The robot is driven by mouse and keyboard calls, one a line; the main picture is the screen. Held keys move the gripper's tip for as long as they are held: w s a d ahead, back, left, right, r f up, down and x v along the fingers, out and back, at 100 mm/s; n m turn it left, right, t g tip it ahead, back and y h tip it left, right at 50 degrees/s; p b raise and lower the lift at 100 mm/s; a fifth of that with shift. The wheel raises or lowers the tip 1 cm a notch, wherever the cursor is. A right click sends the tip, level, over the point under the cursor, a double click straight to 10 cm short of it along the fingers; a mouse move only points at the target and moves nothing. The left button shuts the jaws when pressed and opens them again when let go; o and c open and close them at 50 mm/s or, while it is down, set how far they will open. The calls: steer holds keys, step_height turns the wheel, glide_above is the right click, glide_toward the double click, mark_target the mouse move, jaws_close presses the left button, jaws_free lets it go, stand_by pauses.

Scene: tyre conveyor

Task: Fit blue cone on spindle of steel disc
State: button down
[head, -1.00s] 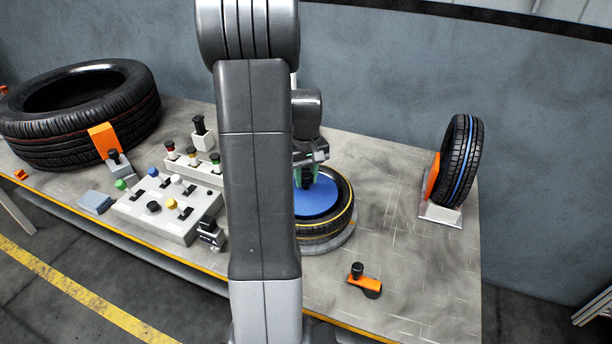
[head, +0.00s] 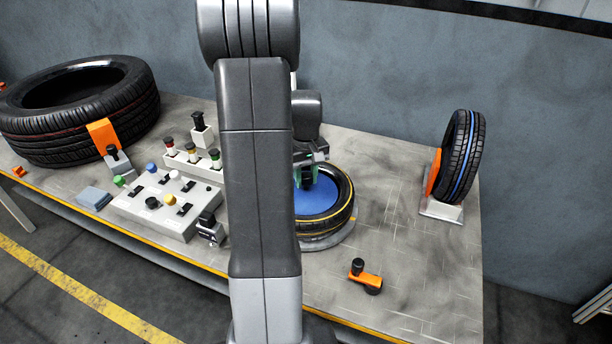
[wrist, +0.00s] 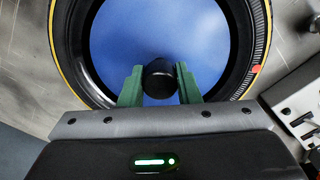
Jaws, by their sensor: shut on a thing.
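The blue cone (head: 310,202) lies within the opening of a black tyre with a yellow stripe (head: 330,219). The tyre lies flat on the round steel disc (head: 335,241). The cone's wide blue face also shows in the wrist view (wrist: 160,28), ringed by the tyre. My gripper (head: 308,178) is above the cone, partly behind my arm. In the wrist view its green fingers (wrist: 160,84) are on both sides of the cone's black knob (wrist: 160,72), shut on it. The spindle is hidden under the cone, so I cannot tell whether it is seated.
A control box with buttons (head: 165,210) and a signal-light block (head: 190,160) stand left of the arm. A large tyre (head: 75,110) is at far left. An upright blue-striped tyre (head: 462,155) stands right. An orange crank (head: 366,278) lies near the front. Bench between is clear.

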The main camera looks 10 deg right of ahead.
steer(key=shift+f+b, duration=0.4)
steer(key=shift+f, duration=0.25)
steer(key=shift+f, duration=0.1)
steer(key=c, duration=1)
jaws_free()
step_height(320, 180, up, 14)
steer(key=shift+f, duration=0.1)
step_height(320, 180, down, 14)
steer(key=shift+r, duration=0.45)
